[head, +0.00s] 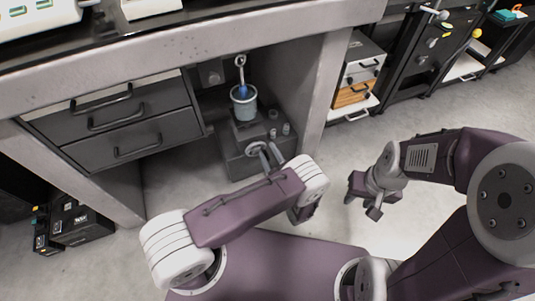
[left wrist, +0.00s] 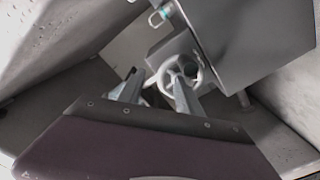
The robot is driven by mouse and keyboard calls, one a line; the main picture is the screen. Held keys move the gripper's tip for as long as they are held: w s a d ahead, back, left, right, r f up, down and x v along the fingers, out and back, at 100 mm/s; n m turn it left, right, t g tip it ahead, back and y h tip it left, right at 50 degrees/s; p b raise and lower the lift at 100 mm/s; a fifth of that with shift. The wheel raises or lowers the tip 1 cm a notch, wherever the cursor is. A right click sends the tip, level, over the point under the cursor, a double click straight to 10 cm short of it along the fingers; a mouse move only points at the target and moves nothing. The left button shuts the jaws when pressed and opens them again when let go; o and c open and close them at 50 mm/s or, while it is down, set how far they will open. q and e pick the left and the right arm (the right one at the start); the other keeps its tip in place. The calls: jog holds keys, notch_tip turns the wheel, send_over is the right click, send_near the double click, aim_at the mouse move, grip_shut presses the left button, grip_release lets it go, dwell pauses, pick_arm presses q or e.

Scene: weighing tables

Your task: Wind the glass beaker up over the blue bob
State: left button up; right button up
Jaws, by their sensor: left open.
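The glass beaker (head: 244,110) stands on a dark stand (head: 245,161) in the bay under the bench. The blue bob (head: 241,91) hangs at the beaker's mouth; from this angle I cannot tell how far its lower end is inside. A pale handwheel (head: 256,148) is on the stand's front and shows in the left wrist view (left wrist: 193,62). My left gripper (head: 270,155) is at the handwheel, open; in the left wrist view (left wrist: 157,84) one finger overlaps the wheel, contact unclear. My right gripper (head: 363,203) is open and empty, away to the right.
Grey drawers (head: 117,115) stand left of the stand, and a bench leg (head: 319,92) rises to its right. The bench top (head: 195,40) overhangs the bay. A small drawer unit (head: 360,72) stands further right. The floor around my right gripper is clear.

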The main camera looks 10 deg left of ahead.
pick_arm(q)
jog(key=s+d+r+p, duration=0.3)
jog(key=d+r, duration=0.3)
jog(key=d, duration=0.4)
jog(key=shift+s+d+r+p, duration=0.15)
jog(key=shift+s+d+p, duration=0.1)
jog(key=shift+d+p, duration=0.1)
